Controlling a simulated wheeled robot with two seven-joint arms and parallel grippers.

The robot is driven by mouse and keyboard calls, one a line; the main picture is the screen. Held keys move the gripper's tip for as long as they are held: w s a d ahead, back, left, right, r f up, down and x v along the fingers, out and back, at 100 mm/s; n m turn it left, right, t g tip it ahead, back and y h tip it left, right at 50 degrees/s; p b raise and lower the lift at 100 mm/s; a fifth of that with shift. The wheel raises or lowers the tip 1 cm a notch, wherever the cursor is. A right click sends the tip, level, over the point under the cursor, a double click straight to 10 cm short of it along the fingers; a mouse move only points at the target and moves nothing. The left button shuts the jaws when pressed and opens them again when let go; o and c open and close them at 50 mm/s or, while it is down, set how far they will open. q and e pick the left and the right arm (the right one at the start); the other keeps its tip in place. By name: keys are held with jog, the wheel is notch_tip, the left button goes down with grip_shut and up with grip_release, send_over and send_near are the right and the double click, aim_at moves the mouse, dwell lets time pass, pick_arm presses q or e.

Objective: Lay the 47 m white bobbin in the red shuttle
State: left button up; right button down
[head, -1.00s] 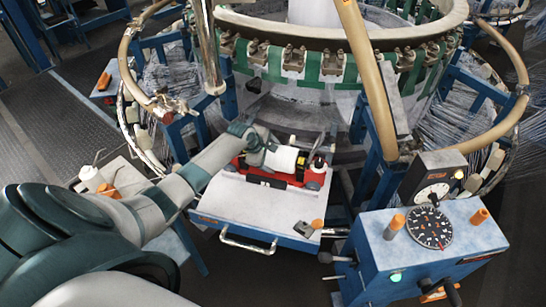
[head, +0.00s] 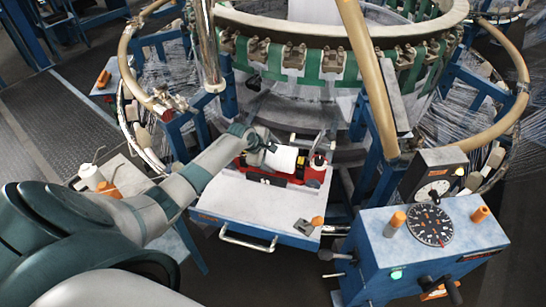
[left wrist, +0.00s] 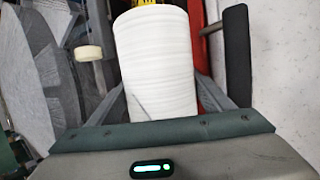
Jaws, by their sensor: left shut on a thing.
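The white bobbin (head: 281,159) lies across the red shuttle (head: 258,177) in the head view. My left gripper (head: 262,146) reaches in from the left and is shut on the bobbin. In the left wrist view the bobbin (left wrist: 158,60) stands large between the two grey fingers (left wrist: 165,95), with part of the red shuttle (left wrist: 197,30) behind it on the right. I cannot tell whether the bobbin is fully seated in the shuttle. No length marking on it is readable. My right gripper is not in view.
The shuttle rests at the back of a pale tray table (head: 255,205) with a front handle. A small grey and orange item (head: 310,226) sits at its right corner. A blue control box (head: 425,245) stands to the right. The loom ring (head: 330,40) rises behind.

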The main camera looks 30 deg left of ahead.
pick_arm(q)
jog(key=shift+s+d+f, duration=0.1)
jog(key=shift+s+f, duration=0.15)
jog(key=shift+f, duration=0.15)
jog(key=shift+s+d+f, duration=0.15)
jog(key=shift+f, duration=0.1)
dwell(0.8)
jog(key=o, duration=1.9)
jog(key=shift+f, duration=0.15)
jog(key=shift+s, duration=0.1)
jog(key=shift+r, duration=0.25)
jog(key=shift+s+r, duration=0.1)
jog(key=shift+r, duration=0.15)
jog(key=v, duration=0.5)
jog(key=b+v, duration=0.1)
jog(key=v, duration=0.5)
jog(key=w+b+v, duration=0.1)
jog(key=v, duration=0.5)
jog(key=shift+a+r, duration=0.25)
jog(key=shift+r, duration=0.25)
